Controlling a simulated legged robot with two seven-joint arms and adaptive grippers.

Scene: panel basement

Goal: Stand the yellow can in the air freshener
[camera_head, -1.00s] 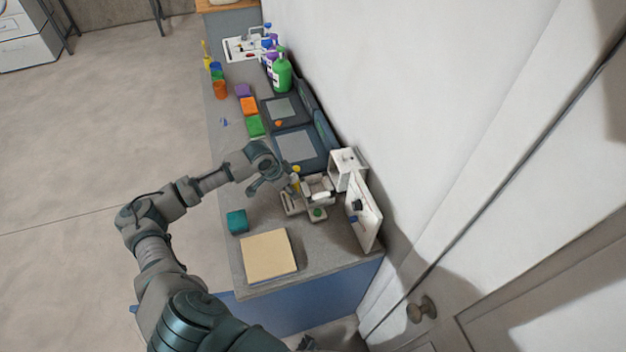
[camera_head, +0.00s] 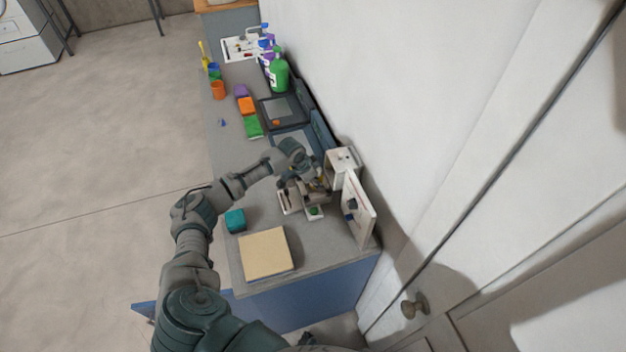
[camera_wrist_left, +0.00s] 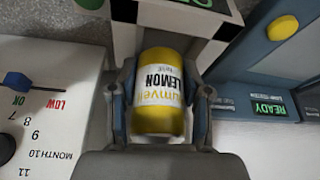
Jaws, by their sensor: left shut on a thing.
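The yellow can (camera_wrist_left: 160,92), with a white LEMON label, is between the fingers of my left gripper (camera_wrist_left: 158,112), which is shut on it. In the head view my left gripper (camera_head: 318,186) is at the open front of the white air freshener (camera_head: 343,160), and the can is mostly hidden there. The air freshener's door (camera_head: 358,210) stands open toward the front, and its inner face with a dial and blue slider shows in the left wrist view (camera_wrist_left: 45,125). In that view the can overlaps the white housing (camera_wrist_left: 190,48); whether it touches is unclear.
A compartment tray (camera_head: 290,204) lies below my left gripper. A tan board (camera_head: 265,254) and teal block (camera_head: 235,220) are at the near left. Blue-framed devices (camera_head: 290,143), coloured blocks (camera_head: 247,106) and bottles (camera_head: 279,76) stand farther back. The wall limits room on the right.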

